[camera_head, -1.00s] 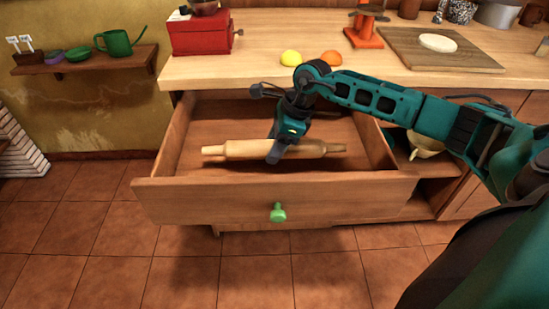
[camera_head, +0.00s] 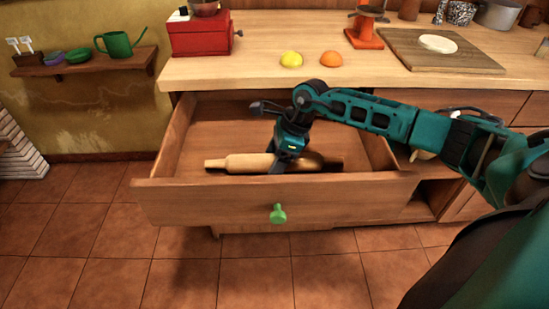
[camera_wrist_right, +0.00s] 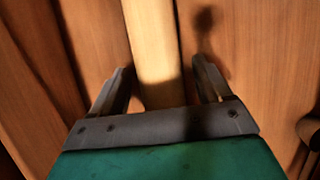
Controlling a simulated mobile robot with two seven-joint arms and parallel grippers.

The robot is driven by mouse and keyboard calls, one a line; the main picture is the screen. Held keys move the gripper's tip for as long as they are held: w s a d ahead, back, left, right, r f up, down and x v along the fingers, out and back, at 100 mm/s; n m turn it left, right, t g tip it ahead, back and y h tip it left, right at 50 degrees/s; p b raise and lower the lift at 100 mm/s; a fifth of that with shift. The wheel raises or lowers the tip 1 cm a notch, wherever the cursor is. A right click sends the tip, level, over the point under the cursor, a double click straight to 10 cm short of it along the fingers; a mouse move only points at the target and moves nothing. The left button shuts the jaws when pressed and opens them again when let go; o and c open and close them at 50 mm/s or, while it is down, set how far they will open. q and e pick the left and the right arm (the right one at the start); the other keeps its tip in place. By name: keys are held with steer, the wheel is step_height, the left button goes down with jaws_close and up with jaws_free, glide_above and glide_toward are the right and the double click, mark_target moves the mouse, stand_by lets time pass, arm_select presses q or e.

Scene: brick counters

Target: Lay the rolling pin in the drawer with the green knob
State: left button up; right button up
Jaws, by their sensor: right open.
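The drawer (camera_head: 200,203) with the green knob (camera_head: 278,213) is pulled open under the counter. The wooden rolling pin (camera_head: 247,162) lies crosswise inside it, behind the front panel. My right gripper (camera_head: 279,166) is down in the drawer at the pin's middle, and its wrist hides part of the pin. In the right wrist view the gripper (camera_wrist_right: 160,82) is open, with one finger on each side of the pin (camera_wrist_right: 152,38) and gaps between. My left gripper is not in view.
The counter above holds a red grinder (camera_head: 200,36), a lemon (camera_head: 291,59), an orange (camera_head: 331,58) and a cutting board (camera_head: 440,52). A wall shelf (camera_head: 85,65) with a green watering can (camera_head: 117,44) is at the left. Free drawer floor lies behind the pin.

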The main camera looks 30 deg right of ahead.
steer(key=p+v, duration=0.1)
steer(key=v, duration=0.9)
steer(key=shift+d+r, duration=0.2)
steer(key=shift+r, duration=0.15)
steer(key=shift+s+d+r, duration=0.2)
steer(key=shift+s+r, duration=0.05)
steer(key=shift+r, duration=0.35)
